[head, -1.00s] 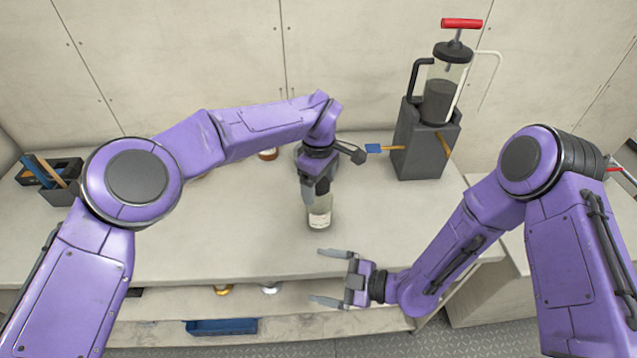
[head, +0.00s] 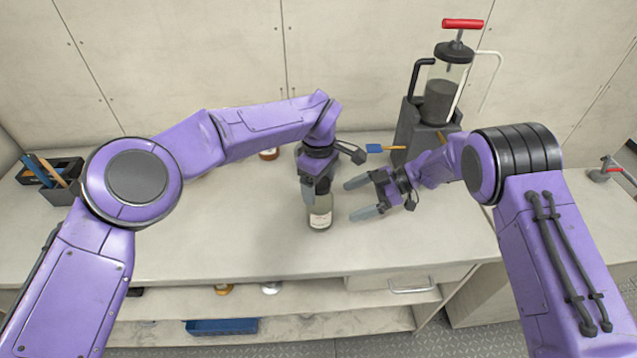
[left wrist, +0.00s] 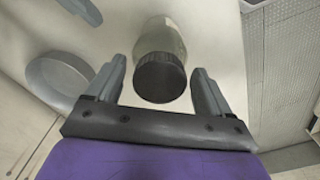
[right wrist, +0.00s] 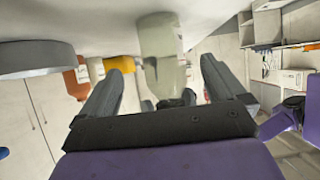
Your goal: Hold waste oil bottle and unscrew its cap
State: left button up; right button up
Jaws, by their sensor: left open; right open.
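The waste oil bottle (head: 320,213), clear with a pale label, stands upright near the front edge of the bench. My left gripper (head: 318,192) points down over it, open. In the left wrist view the bottle's dark round cap (left wrist: 160,78) lies between the spread fingers, with a gap on each side. My right gripper (head: 357,198) is open just right of the bottle, fingers pointing left at its side. In the right wrist view the bottle body (right wrist: 160,45) shows ahead between the fingertips. In the head view my left gripper hides the cap.
A pump with a red handle (head: 463,23) stands in a grey holder (head: 405,135) at the back right, beside a blue-ended brush (head: 374,148). A dark organiser (head: 58,190) is at the left. The bench's left half is mostly clear. A blue tray (head: 222,326) lies on the lower shelf.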

aim_at(323, 213)
pick_arm(q)
jog(key=shift+d, duration=0.1)
pick_arm(e)
jog(key=shift+a+f, duration=0.2)
jog(key=shift+f, duration=0.05)
jog(key=x, duration=0.9)
jog(key=shift+a, duration=0.1)
jog(key=c, duration=0.8)
